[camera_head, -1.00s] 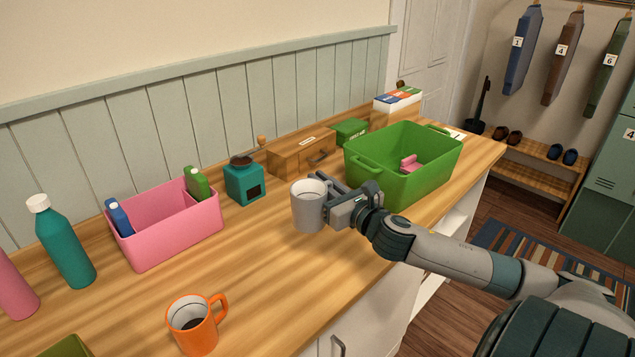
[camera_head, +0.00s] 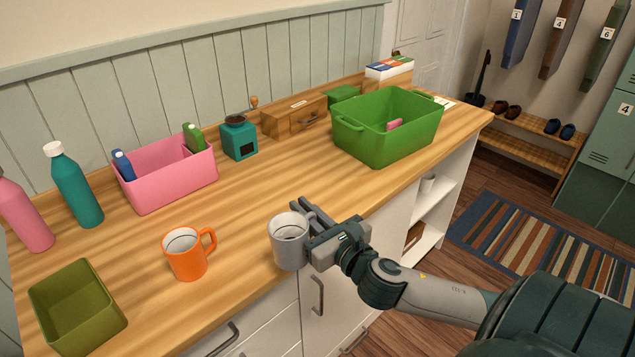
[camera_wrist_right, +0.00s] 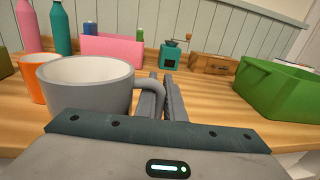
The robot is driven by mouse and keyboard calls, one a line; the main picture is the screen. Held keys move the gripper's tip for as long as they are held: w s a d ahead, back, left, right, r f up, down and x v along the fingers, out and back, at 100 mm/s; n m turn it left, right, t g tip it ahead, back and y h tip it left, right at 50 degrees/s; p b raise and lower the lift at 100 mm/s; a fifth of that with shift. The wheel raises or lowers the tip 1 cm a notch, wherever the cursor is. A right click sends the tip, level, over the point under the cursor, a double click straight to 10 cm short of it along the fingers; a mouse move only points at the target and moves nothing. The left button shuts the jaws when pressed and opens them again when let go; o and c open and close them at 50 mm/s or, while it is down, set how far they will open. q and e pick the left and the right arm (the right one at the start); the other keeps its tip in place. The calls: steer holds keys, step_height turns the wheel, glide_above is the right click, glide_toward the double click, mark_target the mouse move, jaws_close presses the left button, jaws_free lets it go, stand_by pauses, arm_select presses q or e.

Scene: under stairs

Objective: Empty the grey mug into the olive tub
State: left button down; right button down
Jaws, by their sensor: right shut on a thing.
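The grey mug (camera_head: 287,247) is upright at the front edge of the counter in the head view. It also shows large in the right wrist view (camera_wrist_right: 88,90), with its handle between the fingers. My right gripper (camera_head: 308,214) is shut on the mug's handle, to the mug's right. The mug's contents are hard to make out. The olive tub (camera_head: 103,335) stands on the counter at the lower left and looks empty. The orange mug (camera_head: 186,262) stands between the tub and the grey mug. My left gripper is not in view.
A pink bin (camera_head: 170,182) with bottles stands at the back, near a teal grinder (camera_head: 239,142). A green basket (camera_head: 388,145) is at the far right. A teal bottle (camera_head: 76,189) and a pink bottle (camera_head: 25,218) stand at left. The middle counter is clear.

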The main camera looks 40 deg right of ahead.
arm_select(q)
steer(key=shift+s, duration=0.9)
arm_select(e)
steer(key=s+a+f, duration=0.1)
steer(key=s+a, duration=0.3)
steer(key=a, duration=0.3)
steer(key=s+a+f+y, duration=0.1)
steer(key=s+a, duration=0.3)
steer(key=a, duration=0.4)
steer(key=shift+s+a+f, duration=0.15)
steer(key=shift+a+f, duration=0.1)
steer(key=shift+f, duration=0.2)
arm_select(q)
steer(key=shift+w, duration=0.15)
